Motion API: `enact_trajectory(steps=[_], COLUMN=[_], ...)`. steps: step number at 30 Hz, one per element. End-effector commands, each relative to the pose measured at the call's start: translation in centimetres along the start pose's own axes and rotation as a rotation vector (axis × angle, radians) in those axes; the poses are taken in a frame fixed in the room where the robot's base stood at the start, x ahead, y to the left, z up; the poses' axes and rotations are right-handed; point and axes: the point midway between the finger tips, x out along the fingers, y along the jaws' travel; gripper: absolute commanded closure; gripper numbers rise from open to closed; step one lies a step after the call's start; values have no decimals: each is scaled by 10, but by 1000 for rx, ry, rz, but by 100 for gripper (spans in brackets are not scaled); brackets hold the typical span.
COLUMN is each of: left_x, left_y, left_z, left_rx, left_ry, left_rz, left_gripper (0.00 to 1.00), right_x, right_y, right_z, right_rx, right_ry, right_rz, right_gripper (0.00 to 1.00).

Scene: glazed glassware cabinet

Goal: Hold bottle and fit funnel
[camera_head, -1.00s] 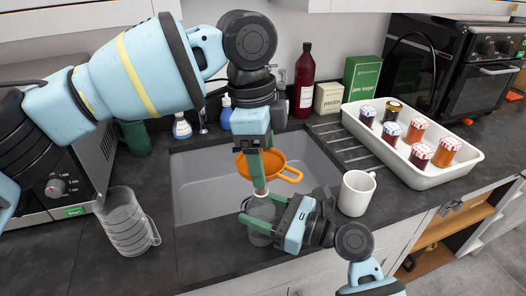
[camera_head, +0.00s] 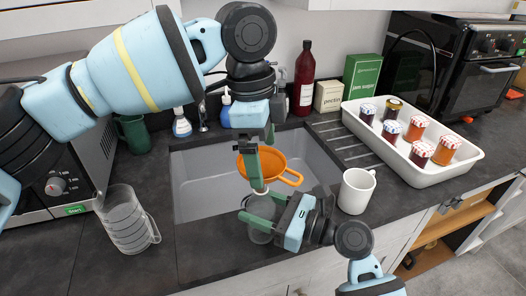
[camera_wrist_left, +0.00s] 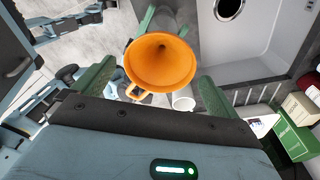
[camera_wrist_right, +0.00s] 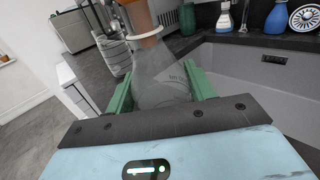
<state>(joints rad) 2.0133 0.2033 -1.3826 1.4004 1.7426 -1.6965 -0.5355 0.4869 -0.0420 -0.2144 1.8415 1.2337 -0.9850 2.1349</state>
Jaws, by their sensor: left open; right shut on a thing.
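The orange funnel (camera_head: 268,163) stands upright over the mouth of the clear glass bottle (camera_head: 261,236). In the right wrist view, its orange stem (camera_wrist_right: 139,17) meets the white ring (camera_wrist_right: 147,36) at the top of the bottle (camera_wrist_right: 162,82); how deep the stem sits is hidden. My right gripper (camera_head: 259,212) is shut on the bottle, with a green finger (camera_wrist_right: 120,97) on either side of it. My left gripper (camera_head: 257,182) is open above the bottle. In the left wrist view, its fingers stand apart on either side of the funnel (camera_wrist_left: 160,62).
The sink (camera_head: 205,190) lies behind the bottle. A white mug (camera_head: 355,192) stands to the right, and a clear measuring jug (camera_head: 125,222) to the left. A white tray (camera_head: 400,172) of jam jars is at the right, with the drainer grooves beside it.

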Motion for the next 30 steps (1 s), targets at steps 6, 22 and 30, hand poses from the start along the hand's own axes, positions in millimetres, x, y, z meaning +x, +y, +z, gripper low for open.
enact_trajectory(steps=[6, 22, 30], left_x=[-38, -111, -113], left_y=[0, 0, 0], left_z=[-1, 0, 0], left_rx=[-1, -1, 0], left_ry=[3, 0, 0], left_rz=[-2, -1, 0], left_gripper=[2, 2, 2], right_x=[0, 0, 0], right_y=[0, 0, 0], right_z=[0, 0, 0], right_rx=[0, 0, 0], right_ry=[1, 1, 0], right_rz=[0, 0, 0], right_gripper=[68, 68, 68])
